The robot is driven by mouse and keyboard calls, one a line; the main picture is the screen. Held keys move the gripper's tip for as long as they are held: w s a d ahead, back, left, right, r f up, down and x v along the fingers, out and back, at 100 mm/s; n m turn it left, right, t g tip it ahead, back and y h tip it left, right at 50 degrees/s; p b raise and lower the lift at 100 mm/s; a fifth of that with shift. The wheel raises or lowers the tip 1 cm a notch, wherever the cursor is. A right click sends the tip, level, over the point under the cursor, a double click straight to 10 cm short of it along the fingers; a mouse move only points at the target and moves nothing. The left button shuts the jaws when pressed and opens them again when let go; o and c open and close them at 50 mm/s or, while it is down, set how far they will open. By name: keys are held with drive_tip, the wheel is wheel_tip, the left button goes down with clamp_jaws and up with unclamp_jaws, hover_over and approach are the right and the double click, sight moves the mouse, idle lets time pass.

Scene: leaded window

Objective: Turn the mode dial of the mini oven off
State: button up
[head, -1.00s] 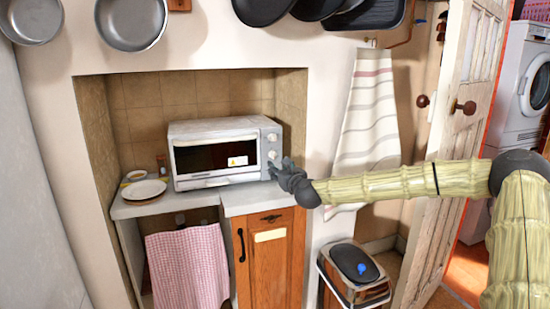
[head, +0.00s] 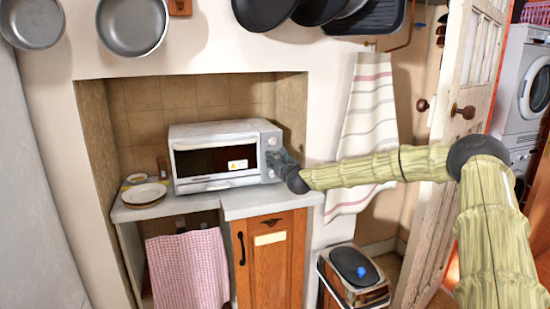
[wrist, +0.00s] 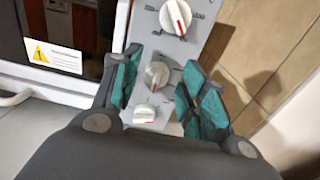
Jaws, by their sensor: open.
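The white mini oven (head: 220,131) stands on the counter in the alcove, its door shut. Its grey control panel is on the right side of its front. In the wrist view the panel carries an upper white dial (wrist: 175,17) with a red mark, a middle dial (wrist: 157,75), and a lower dial (wrist: 145,113) with a red mark. I cannot tell from the labels which is the mode dial. My gripper (wrist: 162,77) is open, with its teal-padded fingers either side of the middle dial, apparently not touching it. In the head view my gripper (head: 277,160) hides the lower panel.
White plates (head: 144,193) and a small jar (head: 162,166) stand left of the oven. Pans (head: 132,35) hang above. A striped towel (head: 362,125) hangs right of the alcove, above a bin (head: 352,265). A tiled wall is close right of the panel.

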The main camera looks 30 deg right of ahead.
drive_tip(key=shift+w+d, duration=0.15)
drive_tip(key=shift+w, duration=0.5)
drive_tip(key=c, duration=0.8)
drive_tip(key=shift+c, duration=0.2)
